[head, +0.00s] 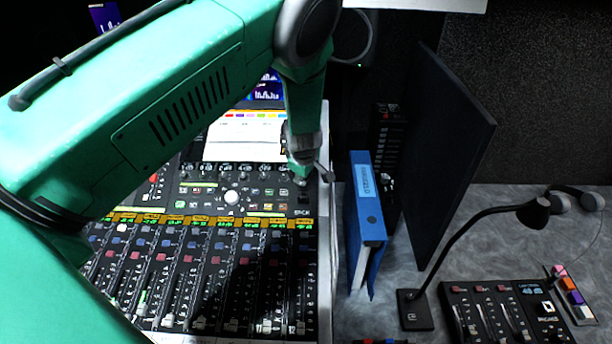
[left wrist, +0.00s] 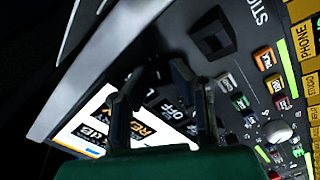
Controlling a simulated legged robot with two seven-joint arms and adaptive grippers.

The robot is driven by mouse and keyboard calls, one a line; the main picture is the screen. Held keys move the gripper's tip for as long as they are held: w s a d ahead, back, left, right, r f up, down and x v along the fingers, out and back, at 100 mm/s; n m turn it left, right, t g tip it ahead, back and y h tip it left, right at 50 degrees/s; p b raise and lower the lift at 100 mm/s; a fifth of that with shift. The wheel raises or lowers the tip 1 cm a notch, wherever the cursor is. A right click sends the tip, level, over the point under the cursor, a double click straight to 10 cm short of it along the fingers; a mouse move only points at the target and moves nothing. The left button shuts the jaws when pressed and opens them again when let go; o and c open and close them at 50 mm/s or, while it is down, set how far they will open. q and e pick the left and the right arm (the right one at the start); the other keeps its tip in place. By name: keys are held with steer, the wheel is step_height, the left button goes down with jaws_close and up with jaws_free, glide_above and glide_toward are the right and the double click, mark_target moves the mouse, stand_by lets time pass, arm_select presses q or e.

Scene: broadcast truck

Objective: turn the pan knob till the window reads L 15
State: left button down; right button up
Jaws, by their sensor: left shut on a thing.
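My left gripper (head: 303,176) reaches down to the mixing console (head: 247,208) near its upper right edge. In the left wrist view its two dark fingers (left wrist: 158,98) stand low over the panel, shut on a small dark thing that I take for the pan knob. The knob is mostly hidden by the fingers and dark shadow. A lit white and orange display (left wrist: 80,128) with dark labels lies beside and behind the fingers. A letter L and the word OFF show near the fingers, but I cannot read a full window value. My right gripper is not in view.
A white round knob (head: 232,197) and rows of faders are left of the gripper. A blue binder (head: 370,225) stands right of the console, before a dark upright panel (head: 448,150). A gooseneck lamp (head: 470,232) and small fader box (head: 503,315) are farther right.

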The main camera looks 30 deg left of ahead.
arm_select(q)
steer(key=c, duration=1.4)
jaws_free()
steer(key=shift+w+a+r, duration=0.1)
steer(key=shift+w, duration=0.1)
steer(key=shift+c, duration=0.2)
steer(key=v, duration=1.1)
steer(key=shift+r, duration=0.3)
steer(key=shift+s, duration=0.15)
